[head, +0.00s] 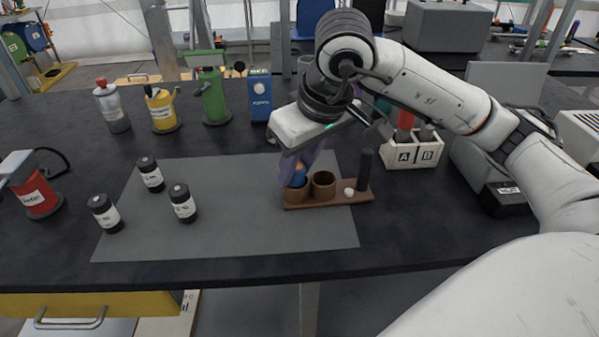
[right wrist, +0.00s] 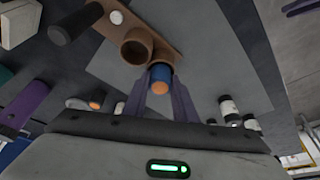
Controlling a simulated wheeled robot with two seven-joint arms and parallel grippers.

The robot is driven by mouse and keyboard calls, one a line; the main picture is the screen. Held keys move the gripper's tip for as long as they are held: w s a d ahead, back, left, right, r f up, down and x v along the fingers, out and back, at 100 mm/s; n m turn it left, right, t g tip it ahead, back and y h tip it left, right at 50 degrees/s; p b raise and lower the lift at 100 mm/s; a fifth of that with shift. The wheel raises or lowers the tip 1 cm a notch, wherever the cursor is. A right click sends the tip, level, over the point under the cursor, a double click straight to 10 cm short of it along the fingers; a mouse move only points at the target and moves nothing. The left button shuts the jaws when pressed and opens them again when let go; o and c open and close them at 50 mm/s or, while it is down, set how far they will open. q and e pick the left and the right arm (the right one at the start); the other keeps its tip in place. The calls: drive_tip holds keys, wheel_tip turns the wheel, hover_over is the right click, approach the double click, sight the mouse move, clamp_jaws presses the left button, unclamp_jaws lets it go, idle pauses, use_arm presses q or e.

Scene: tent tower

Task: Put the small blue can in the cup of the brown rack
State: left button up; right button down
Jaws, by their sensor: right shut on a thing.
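The small blue can (head: 299,181) with an orange top is between the purple fingers of my right gripper (head: 301,165), which is shut on it. The brown rack (head: 337,199) has two round cups. The can is upright at the left cup (head: 297,195), its lower part hidden by the cup's rim; how deep it sits I cannot tell. The other cup (head: 323,184) is empty. In the right wrist view, the can (right wrist: 160,73) shows its orange end between the fingers (right wrist: 161,98), beside the empty cup (right wrist: 137,46). My left gripper is not in view.
A dark post (head: 365,170) and a white ball (head: 349,192) are on the rack's right part. Several black jars (head: 182,203) stand left on the grey mat (head: 240,235). A white A/B holder (head: 412,153) is behind right. The mat's front is clear.

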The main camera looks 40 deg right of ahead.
sight(299, 181)
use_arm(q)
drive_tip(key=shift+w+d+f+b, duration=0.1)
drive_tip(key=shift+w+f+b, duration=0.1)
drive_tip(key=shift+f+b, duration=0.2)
use_arm(e)
drive_tip(key=shift+g, duration=0.4)
drive_tip(key=f, duration=0.3)
drive_tip(key=s+f, duration=0.1)
drive_tip(key=shift+s+a+f, duration=0.1)
drive_tip(key=shift+a+f, duration=0.05)
drive_tip(key=shift+a, duration=0.1)
drive_tip(key=c, duration=1.5)
unclamp_jaws()
drive_tip(key=shift+o, duration=0.2)
drive_tip(key=shift+r+p, duration=0.7)
drive_tip(key=shift+p, duration=0.25)
drive_tip(key=r, duration=0.4)
drive_tip(key=shift+d, duration=0.3)
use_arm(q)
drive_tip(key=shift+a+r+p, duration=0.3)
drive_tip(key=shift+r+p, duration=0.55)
use_arm(e)
drive_tip(key=v, duration=0.7)
drive_tip(key=shift+r, duration=0.4)
